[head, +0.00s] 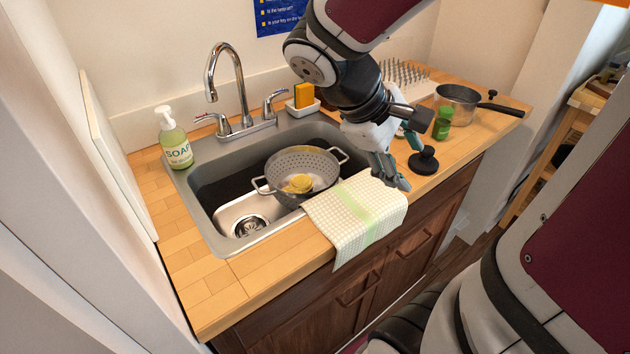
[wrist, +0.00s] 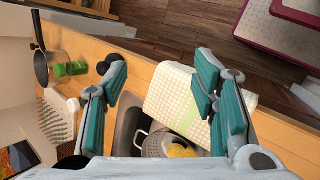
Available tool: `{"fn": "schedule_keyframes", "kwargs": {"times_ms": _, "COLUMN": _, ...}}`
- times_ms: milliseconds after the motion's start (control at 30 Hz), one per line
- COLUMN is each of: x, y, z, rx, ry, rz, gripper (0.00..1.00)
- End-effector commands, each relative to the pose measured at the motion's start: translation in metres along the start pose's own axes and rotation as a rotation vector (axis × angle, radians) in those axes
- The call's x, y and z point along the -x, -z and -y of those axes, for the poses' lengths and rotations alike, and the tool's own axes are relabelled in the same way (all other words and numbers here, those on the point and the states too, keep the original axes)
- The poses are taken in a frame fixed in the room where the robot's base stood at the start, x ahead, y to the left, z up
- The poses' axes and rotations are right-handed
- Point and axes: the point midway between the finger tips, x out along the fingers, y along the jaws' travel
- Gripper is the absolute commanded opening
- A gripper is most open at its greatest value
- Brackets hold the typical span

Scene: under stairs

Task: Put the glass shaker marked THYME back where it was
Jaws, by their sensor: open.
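A small green shaker-like container (head: 442,122) stands on the wooden counter at the right, in front of the metal pot. It also shows at the left of the wrist view (wrist: 70,69). Its label is too small to read, so I cannot tell whether it is the THYME shaker. My gripper (head: 391,181) is open and empty, above the counter's front edge by the checked towel, left of the green container and apart from it. In the wrist view its two fingers (wrist: 165,88) are spread wide with nothing between them. Part of the counter behind my gripper is hidden.
A black knobbed object (head: 424,161) stands close right of my gripper. The pot (head: 458,103) and peg rack (head: 405,76) are behind. The towel (head: 350,215) hangs over the front edge. A colander (head: 290,163) sits in the sink. A soap bottle (head: 174,140) stands left.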

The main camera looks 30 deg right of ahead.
Motion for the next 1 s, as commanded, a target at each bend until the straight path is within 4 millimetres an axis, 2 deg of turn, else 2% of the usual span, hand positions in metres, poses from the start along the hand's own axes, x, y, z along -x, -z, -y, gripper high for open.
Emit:
{"fn": "schedule_keyframes", "kwargs": {"times_ms": 33, "x": 0.013, "y": -0.004, "z": 0.014, "rx": -0.054, "ry": 0.053, "rz": -0.068, "gripper": 0.53}}
{"fn": "schedule_keyframes", "kwargs": {"times_ms": 200, "x": 0.054, "y": -0.011, "z": 0.065, "rx": -0.208, "ry": 0.251, "rz": -0.277, "gripper": 0.53}}
{"fn": "schedule_keyframes", "kwargs": {"times_ms": 300, "x": 0.078, "y": -0.014, "z": 0.091, "rx": -0.277, "ry": 0.358, "rz": -0.391, "gripper": 0.53}}
{"fn": "schedule_keyframes", "kwargs": {"times_ms": 433, "x": 0.103, "y": -0.017, "z": 0.114, "rx": -0.338, "ry": 0.465, "rz": -0.503, "gripper": 0.53}}
{"fn": "schedule_keyframes", "kwargs": {"times_ms": 600, "x": 0.12, "y": -0.018, "z": 0.129, "rx": -0.371, "ry": 0.533, "rz": -0.574, "gripper": 0.53}}
{"fn": "schedule_keyframes", "kwargs": {"times_ms": 1000, "x": 0.126, "y": -0.021, "z": 0.128, "rx": -0.376, "ry": 0.54, "rz": -0.585, "gripper": 0.53}}
